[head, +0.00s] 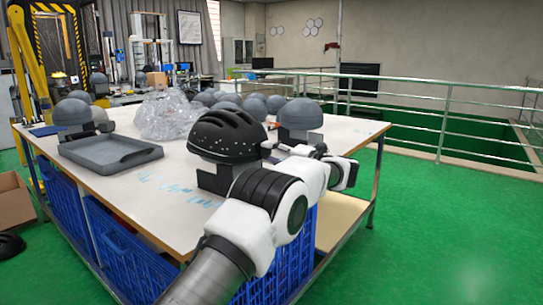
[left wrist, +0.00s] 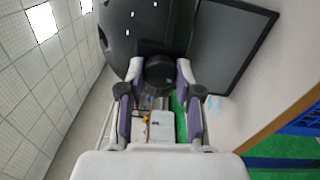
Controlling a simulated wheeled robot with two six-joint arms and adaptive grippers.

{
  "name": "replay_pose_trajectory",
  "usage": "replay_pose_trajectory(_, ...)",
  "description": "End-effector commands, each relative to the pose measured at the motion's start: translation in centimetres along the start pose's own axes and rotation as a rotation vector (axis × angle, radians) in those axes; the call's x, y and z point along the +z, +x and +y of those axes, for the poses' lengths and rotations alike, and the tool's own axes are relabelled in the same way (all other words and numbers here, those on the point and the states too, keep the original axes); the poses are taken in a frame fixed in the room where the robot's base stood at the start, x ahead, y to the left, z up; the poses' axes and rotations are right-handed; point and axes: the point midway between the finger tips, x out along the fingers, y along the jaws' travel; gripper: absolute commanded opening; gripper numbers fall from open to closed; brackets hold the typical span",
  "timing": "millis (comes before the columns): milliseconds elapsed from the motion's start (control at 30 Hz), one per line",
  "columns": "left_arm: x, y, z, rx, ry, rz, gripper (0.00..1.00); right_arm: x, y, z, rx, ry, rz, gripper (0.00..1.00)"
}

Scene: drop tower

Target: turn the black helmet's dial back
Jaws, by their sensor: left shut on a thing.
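The black helmet (head: 228,135) sits on a grey stand (head: 213,181) near the table's front edge. In the left wrist view the helmet's dark shell (left wrist: 150,22) fills the top middle. The round black dial (left wrist: 160,72) sits at its rim. My left gripper (head: 272,151) reaches the helmet's right side from the front. In the left wrist view its two fingers (left wrist: 160,80) stand on either side of the dial and are shut on it. In the head view my own arm and wrist hide the dial. My right gripper is in neither view.
The white table (head: 155,195) also holds a grey tray (head: 110,152), clear plastic wrap (head: 168,116) and several grey head forms, one (head: 300,117) close behind the gripper. Blue crates (head: 125,255) stand below. Green floor lies open at right, before a railing (head: 445,120).

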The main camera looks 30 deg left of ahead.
Motion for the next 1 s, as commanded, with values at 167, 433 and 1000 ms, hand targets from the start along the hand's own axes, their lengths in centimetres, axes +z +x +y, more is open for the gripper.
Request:
replay_pose_trajectory(167, 0.0, 0.0, 0.0, -0.001, 0.001, 0.001, 0.0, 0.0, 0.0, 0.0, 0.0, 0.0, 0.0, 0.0)
replay_pose_trajectory(433, 0.0, 0.0, 0.0, 0.0, 0.002, 0.001, 0.6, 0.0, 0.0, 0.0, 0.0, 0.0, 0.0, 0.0)
replay_pose_trajectory(1000, 0.1, -7.5, 0.0, 0.001, 0.001, -0.003, 0.6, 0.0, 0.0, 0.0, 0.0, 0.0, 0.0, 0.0)
